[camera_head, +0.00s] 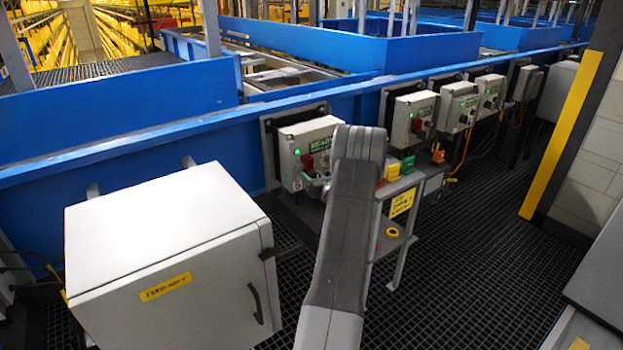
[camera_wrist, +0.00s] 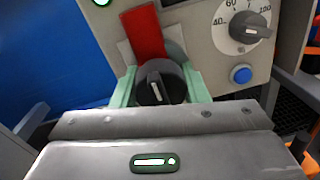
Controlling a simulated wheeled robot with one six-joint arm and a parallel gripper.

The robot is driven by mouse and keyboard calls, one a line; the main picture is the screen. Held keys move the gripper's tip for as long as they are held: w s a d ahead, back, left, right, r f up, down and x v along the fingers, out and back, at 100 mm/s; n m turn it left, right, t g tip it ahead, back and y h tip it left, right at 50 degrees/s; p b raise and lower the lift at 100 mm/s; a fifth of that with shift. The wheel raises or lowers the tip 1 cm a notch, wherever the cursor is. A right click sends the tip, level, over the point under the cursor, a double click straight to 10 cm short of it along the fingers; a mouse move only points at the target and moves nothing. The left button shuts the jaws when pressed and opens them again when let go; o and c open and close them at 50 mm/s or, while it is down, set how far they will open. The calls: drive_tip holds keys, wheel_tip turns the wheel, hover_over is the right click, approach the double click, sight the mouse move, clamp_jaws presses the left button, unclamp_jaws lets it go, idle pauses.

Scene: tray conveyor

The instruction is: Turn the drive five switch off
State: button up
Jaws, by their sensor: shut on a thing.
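In the wrist view, a black rotary switch knob (camera_wrist: 160,85) with a pale pointer mark sits on a grey control box, just below a red flap or tag (camera_wrist: 145,33). Its ridge stands roughly upright in the picture. My gripper (camera_wrist: 158,88) is shut on this knob, with a pale green finger at each side of it. In the head view, the nearest grey control box (camera_head: 309,140) has a green READY label, a lit green lamp and a red part. I cannot read any drive number.
A dial (camera_wrist: 249,27) and a blue button (camera_wrist: 241,74) are close right of the knob. More control boxes (camera_head: 412,115) line the blue conveyor side to the right. A small stand (camera_head: 392,240) is right of my arm; a large grey cabinet (camera_head: 165,255) is left.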

drive_tip(key=n+b, duration=0.5)
drive_tip(key=b, duration=0.6)
drive_tip(key=shift+f+n, duration=0.1)
drive_tip(key=shift+n, duration=0.2)
drive_tip(key=shift+d+b, duration=0.1)
drive_tip(key=shift+b, duration=0.2)
drive_tip(key=o, duration=1)
drive_tip(key=shift+c, duration=0.2)
drive_tip(key=v, duration=1.3)
drive_tip(key=shift+s+d+f, duration=0.15)
drive_tip(key=shift+s+d, duration=0.1)
drive_tip(key=shift+s, duration=0.05)
